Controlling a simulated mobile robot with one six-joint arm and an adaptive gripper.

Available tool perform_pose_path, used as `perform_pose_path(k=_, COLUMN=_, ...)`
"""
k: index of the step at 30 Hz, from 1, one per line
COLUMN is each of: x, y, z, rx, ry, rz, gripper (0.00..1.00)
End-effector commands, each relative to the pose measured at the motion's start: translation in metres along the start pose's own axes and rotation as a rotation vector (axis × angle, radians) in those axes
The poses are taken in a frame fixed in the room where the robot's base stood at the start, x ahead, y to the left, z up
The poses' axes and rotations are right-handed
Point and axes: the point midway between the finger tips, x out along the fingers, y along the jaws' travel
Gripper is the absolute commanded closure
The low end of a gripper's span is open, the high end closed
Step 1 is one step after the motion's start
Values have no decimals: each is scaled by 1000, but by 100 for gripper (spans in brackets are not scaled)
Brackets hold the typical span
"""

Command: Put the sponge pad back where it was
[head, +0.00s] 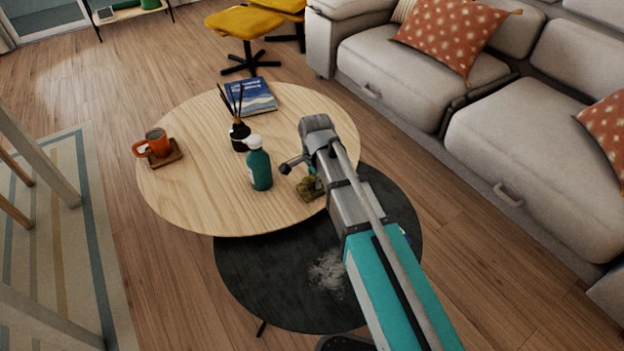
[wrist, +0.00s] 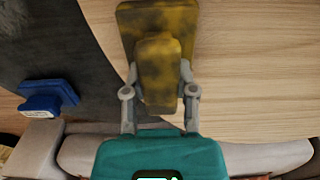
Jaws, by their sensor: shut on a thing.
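The sponge pad (wrist: 128,22), mottled yellow-brown with a raised block grip, is between the fingers of my gripper (wrist: 159,82). My gripper is shut on the grip part. In the head view the sponge pad (head: 309,189) shows at the right edge of the light wood table (head: 205,205), partly hidden by my gripper (head: 313,174). I cannot tell whether it touches the wood or hangs just above it. A whitish smudged patch (head: 328,272) lies on the lower dark table (head: 260,285).
A teal bottle (head: 259,168) stands close left of my gripper. Behind it are a dark reed diffuser (head: 239,135), a book (head: 250,96) and an orange mug (head: 157,143) on a coaster. A blue block-handled thing (wrist: 50,97) sits by the dark table's edge. Sofas stand right.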

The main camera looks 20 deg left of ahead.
Motion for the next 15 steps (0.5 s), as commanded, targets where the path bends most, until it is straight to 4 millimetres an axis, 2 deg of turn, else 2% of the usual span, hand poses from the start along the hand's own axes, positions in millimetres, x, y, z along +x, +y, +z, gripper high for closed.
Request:
perform_pose_path(k=5, x=4, y=0, z=0, rx=0, ry=0, rz=0, gripper=100)
perform_pose_path(k=6, x=4, y=0, z=0, rx=0, ry=0, rz=0, gripper=62)
perform_pose_path(k=11, x=3, y=0, z=0, rx=0, ry=0, rz=0, gripper=32)
perform_pose_path(k=12, x=3, y=0, z=0, rx=0, ry=0, rz=0, gripper=29)
perform_pose_path(k=15, x=3, y=0, z=0, rx=0, ry=0, rz=0, gripper=29)
